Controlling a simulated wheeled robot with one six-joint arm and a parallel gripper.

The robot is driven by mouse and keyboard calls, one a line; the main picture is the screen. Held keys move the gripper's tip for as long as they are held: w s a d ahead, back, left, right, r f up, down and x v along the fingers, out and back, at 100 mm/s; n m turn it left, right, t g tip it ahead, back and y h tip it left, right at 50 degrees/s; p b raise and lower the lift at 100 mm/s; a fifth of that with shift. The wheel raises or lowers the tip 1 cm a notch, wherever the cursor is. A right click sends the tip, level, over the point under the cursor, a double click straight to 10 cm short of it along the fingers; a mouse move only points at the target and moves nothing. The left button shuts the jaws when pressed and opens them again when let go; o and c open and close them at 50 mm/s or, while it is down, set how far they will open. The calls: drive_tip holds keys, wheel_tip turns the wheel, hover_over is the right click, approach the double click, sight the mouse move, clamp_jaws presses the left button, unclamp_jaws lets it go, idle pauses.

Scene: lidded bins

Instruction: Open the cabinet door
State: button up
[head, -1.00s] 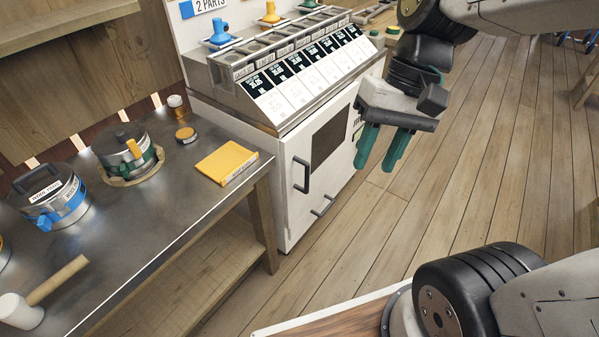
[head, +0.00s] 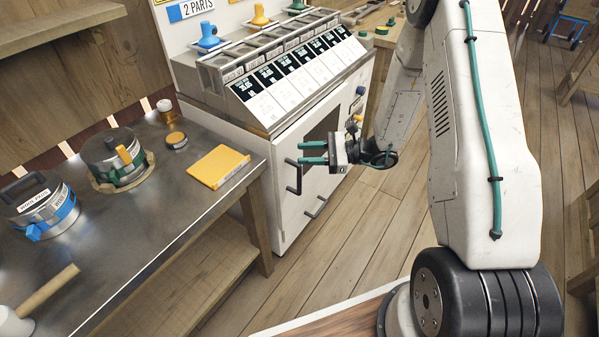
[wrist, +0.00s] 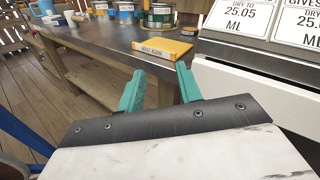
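The white cabinet (head: 283,218) stands below the dispenser row, its door (head: 318,185) shut. A dark vertical handle (head: 292,178) is on the door's left side, and a second dark handle (head: 316,208) sits lower down. My gripper (head: 304,153) is in front of the door with its teal fingers pointing left, close to the top of the vertical handle. I cannot tell whether they touch it. In the wrist view the two fingers (wrist: 160,88) are spread apart with nothing between them. The handles do not show there. My gripper partly hides the door's dark panel.
Dispensers with labels (head: 300,75) sit on the cabinet. The wooden floor (head: 345,245) in front is clear.

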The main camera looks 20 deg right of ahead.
sight(299, 172)
drive_tip(key=w+d+f+m+t+h, duration=0.1)
drive_tip(key=d+f+m+t+h, duration=0.2)
drive_tip(key=f, duration=0.4)
drive_tip(key=w+d+f+m+t, duration=0.1)
drive_tip(key=d+f+m+t, duration=0.2)
drive_tip(key=f, duration=0.4)
drive_tip(key=shift+m, duration=0.7)
drive_tip(key=x, duration=0.8)
drive_tip(key=shift+s+a, duration=0.1)
drive_tip(key=shift+s, duration=0.1)
clamp_jaws()
